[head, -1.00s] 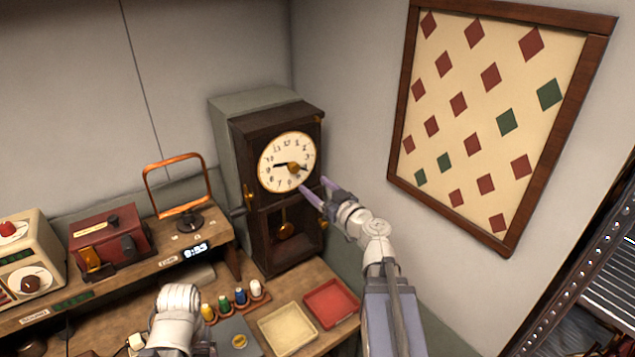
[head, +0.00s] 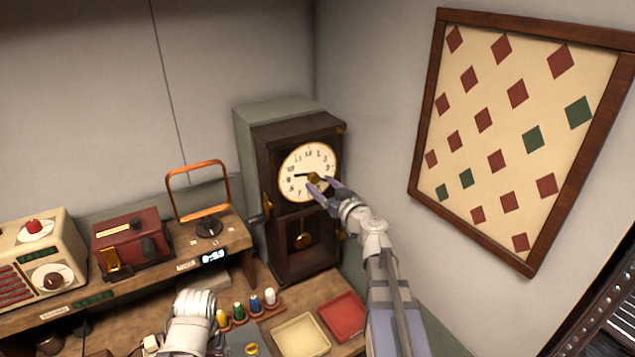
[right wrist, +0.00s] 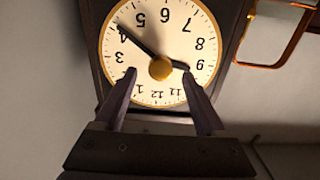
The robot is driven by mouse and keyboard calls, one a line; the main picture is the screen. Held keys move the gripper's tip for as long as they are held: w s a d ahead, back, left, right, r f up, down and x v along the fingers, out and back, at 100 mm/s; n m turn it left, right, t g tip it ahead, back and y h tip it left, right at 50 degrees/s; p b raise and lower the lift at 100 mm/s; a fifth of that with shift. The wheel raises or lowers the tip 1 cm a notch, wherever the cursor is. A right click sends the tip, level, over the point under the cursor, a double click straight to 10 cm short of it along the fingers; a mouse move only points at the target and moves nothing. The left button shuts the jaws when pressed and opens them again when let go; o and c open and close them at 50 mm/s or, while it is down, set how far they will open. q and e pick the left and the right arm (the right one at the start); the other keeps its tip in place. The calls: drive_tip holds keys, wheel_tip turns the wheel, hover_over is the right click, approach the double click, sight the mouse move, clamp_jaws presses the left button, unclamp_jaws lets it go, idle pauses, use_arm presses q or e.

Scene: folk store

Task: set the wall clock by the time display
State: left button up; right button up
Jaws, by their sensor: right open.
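The wall clock (head: 293,160) is a dark wooden case with a cream dial and a brass pendulum. In the right wrist view the dial (right wrist: 145,15) appears upside down. Its long hand (right wrist: 135,38) points near 4, its short hand (right wrist: 178,65) near 9. My right gripper (head: 320,188) is open at the dial, its fingertips on either side of the brass centre knob (right wrist: 160,68); I cannot tell whether they touch it. The time display (head: 214,255) glows on the shelf edge, its digits too small to read surely. My left gripper is out of view; only my left arm shows.
A red box (head: 130,243), a cream device (head: 42,255) and a copper-framed stand (head: 208,228) occupy the shelf left of the clock. Below are coloured pegs (head: 238,311), a cream tray (head: 302,335) and a red tray (head: 343,318). A diamond-pattern board (head: 432,115) hangs at right.

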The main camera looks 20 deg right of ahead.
drive_tip(key=shift+w+a, duration=0.25)
drive_tip(key=shift+w, duration=1.05)
drive_tip(key=shift+w, duration=0.1)
drive_tip(key=c, duration=0.8)
drive_tip(key=shift+c, duration=0.2)
